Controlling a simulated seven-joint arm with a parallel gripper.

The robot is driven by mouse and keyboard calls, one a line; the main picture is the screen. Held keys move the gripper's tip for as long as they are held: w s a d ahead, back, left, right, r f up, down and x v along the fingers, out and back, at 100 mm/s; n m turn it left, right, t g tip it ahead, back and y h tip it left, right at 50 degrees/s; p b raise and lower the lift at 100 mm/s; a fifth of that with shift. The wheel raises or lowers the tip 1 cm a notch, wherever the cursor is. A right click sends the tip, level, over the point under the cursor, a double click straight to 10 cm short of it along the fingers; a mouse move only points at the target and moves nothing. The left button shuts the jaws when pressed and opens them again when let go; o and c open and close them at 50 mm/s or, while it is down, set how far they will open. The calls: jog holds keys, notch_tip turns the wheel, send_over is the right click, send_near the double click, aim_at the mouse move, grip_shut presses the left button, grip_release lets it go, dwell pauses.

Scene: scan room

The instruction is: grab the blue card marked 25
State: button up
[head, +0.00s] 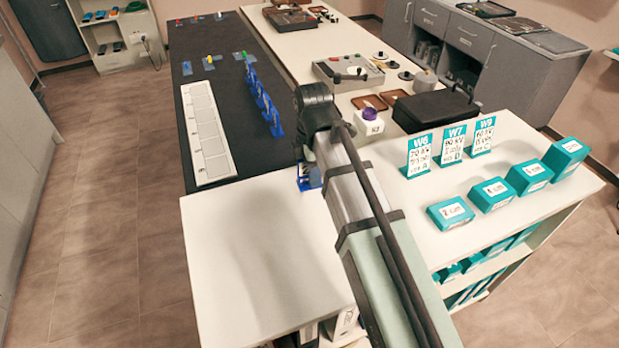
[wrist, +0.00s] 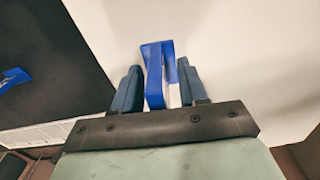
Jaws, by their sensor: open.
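A blue card (wrist: 155,80) stands between the two fingers of my gripper (wrist: 158,68) in the wrist view. The fingers are open, one on each side of it; I cannot tell if either touches it. Its marking is not readable. In the head view, a small blue piece (head: 308,181) shows at the end of my arm, over the white table near the dark mat; my arm hides most of that spot. Several other blue cards (head: 262,101) stand in a row on the dark mat (head: 235,85), their markings not readable.
A white strip with marked cells (head: 205,130) lies on the mat's left side. The white table top (head: 255,250) is clear at the front left. To the right stand teal signs (head: 452,146) and several teal boxes (head: 488,193). A white pot with a purple top (head: 369,121) stands behind my arm.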

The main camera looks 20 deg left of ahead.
jog(key=shift+f, duration=0.35)
grip_shut()
